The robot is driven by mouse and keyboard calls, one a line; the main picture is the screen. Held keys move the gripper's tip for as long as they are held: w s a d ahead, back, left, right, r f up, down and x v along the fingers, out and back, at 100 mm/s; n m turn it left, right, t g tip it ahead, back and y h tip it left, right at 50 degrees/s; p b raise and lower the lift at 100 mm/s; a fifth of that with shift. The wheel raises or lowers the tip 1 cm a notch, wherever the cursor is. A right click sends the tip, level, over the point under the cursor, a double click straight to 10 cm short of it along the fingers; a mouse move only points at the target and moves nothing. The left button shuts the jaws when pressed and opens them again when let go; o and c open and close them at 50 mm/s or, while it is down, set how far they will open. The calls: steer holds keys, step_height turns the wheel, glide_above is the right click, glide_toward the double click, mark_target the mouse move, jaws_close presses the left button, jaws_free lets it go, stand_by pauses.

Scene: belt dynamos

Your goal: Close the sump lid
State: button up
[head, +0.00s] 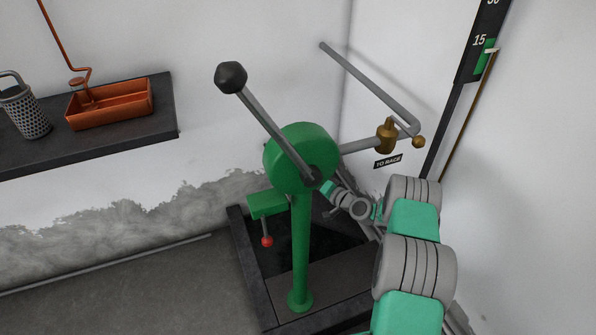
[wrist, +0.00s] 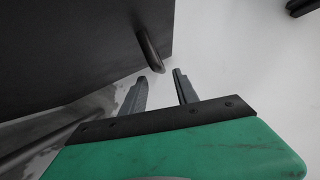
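The sump is a dark-framed pit (head: 240,232) in the floor at the foot of the green pump, in the head view. Its black opening (head: 283,236) shows, partly covered by the post and my arm. In the wrist view a dark flat panel (wrist: 80,45), apparently the lid, fills the upper left, with a rounded metal handle (wrist: 150,48) at its right edge. My gripper (wrist: 159,75) is open and empty, its fingertips just short of the handle. In the head view my gripper's fingers are hidden behind the pump.
The green pump (head: 300,235) with its long black-knobbed lever (head: 262,115) stands in front of my arm. A shelf (head: 150,120) at left holds an orange tray (head: 130,110) and a perforated can (head: 25,112).

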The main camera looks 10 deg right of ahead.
steer(key=b+x, duration=0.1)
steer(key=x, duration=0.5)
steer(key=shift+a+f, duration=0.1)
steer(key=shift+f, duration=0.05)
steer(key=shift+w+a, duration=0.1)
steer(key=shift+w, duration=0.2)
steer(key=shift+c, duration=0.3)
jaws_close()
stand_by(0.5)
